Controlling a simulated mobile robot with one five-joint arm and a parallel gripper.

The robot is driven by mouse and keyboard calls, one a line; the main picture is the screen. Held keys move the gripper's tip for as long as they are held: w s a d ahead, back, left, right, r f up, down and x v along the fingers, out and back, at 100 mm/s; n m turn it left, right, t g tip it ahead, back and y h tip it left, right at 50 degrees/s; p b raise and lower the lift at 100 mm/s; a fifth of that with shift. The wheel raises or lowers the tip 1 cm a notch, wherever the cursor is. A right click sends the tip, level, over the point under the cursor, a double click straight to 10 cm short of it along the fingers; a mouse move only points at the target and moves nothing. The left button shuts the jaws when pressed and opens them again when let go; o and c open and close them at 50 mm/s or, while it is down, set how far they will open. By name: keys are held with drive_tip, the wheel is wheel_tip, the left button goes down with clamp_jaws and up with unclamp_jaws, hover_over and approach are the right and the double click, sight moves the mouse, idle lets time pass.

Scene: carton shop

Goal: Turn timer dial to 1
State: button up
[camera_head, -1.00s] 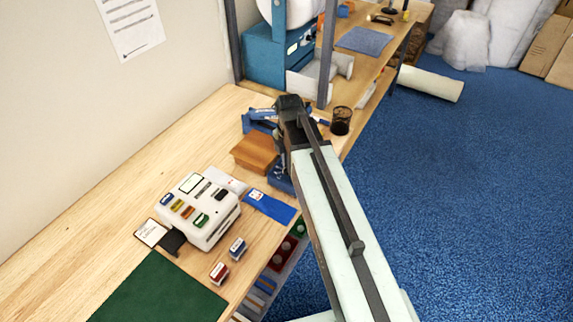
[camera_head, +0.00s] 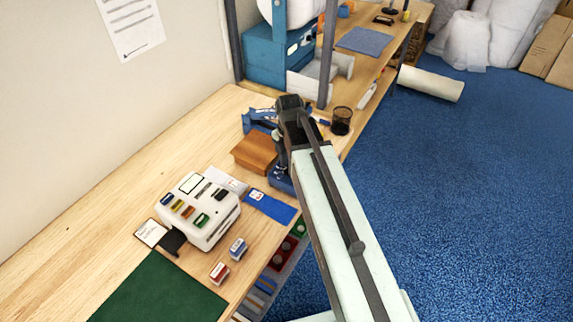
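No timer dial can be made out in the head view. A blue device (camera_head: 258,119) stands on the wooden bench, partly hidden behind my arm; another blue part (camera_head: 280,179) shows lower down, beside a brown wooden block. I cannot tell whether both parts are one device or whether it carries the dial. The dark end of my arm hangs over this spot. My gripper (camera_head: 278,150) points down there, mostly hidden by the arm, so its fingers and any contact cannot be seen.
A white machine with coloured buttons (camera_head: 199,210) stands nearer on the bench, beside a green mat (camera_head: 158,292) and two small stamps (camera_head: 238,249). The brown block (camera_head: 255,151) and a black mesh cup (camera_head: 342,120) flank my arm. A dark post (camera_head: 327,55) rises behind.

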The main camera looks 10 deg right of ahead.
wheel_tip(320, 180, up, 8)
drive_tip(key=p, duration=0.8)
drive_tip(key=shift+f, duration=0.15)
